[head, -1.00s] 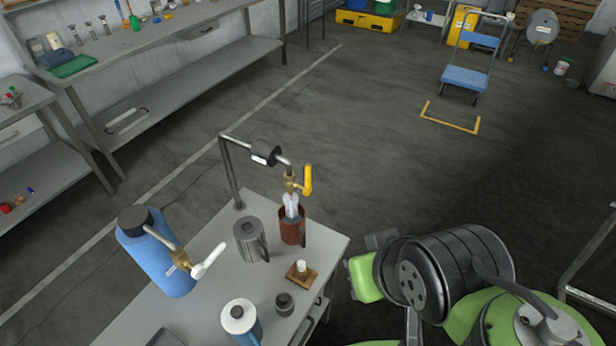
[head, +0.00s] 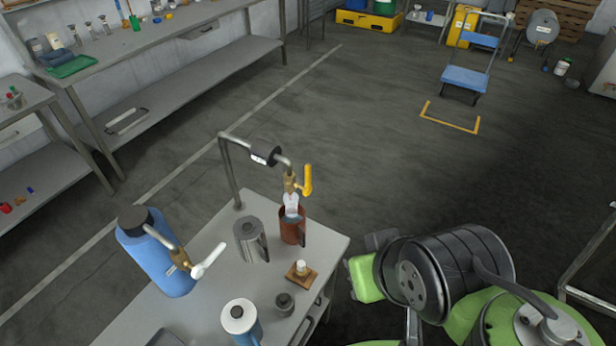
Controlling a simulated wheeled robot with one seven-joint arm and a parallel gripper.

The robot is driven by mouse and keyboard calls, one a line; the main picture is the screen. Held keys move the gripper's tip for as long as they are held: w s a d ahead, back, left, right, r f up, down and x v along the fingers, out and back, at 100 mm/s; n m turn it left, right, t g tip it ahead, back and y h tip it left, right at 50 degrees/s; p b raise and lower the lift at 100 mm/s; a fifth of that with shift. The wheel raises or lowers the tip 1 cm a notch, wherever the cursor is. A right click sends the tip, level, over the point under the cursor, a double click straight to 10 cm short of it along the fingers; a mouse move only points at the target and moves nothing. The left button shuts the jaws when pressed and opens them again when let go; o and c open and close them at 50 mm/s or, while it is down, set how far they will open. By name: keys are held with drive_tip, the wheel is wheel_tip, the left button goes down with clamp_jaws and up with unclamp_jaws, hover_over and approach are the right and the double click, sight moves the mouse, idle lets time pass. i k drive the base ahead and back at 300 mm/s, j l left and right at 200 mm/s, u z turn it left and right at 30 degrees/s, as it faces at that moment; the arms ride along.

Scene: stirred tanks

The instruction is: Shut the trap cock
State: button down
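A brass cock (head: 290,182) with a yellow lever (head: 308,180) hangs at the end of a bent grey pipe (head: 231,165) at the table's far end. The lever stands upright beside it. A pale, clear stream (head: 291,204) runs from its outlet into a red-brown jug (head: 291,227). A second brass cock (head: 181,262) with a white lever (head: 209,261) sits on a blue vessel (head: 151,262); its lever points outward and no stream shows there. The tags are too small to read, so I cannot tell which is named trap cock.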

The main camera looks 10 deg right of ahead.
sight(308, 187)
drive_tip(key=i+l+u, duration=0.15)
drive_tip(key=u, duration=0.35)
drive_tip(key=i+l+u, duration=0.1)
drive_tip(key=u, duration=0.35)
drive_tip(key=l+u, duration=0.3)
drive_tip(key=u, duration=0.2)
drive_tip(key=i+l, duration=0.05)
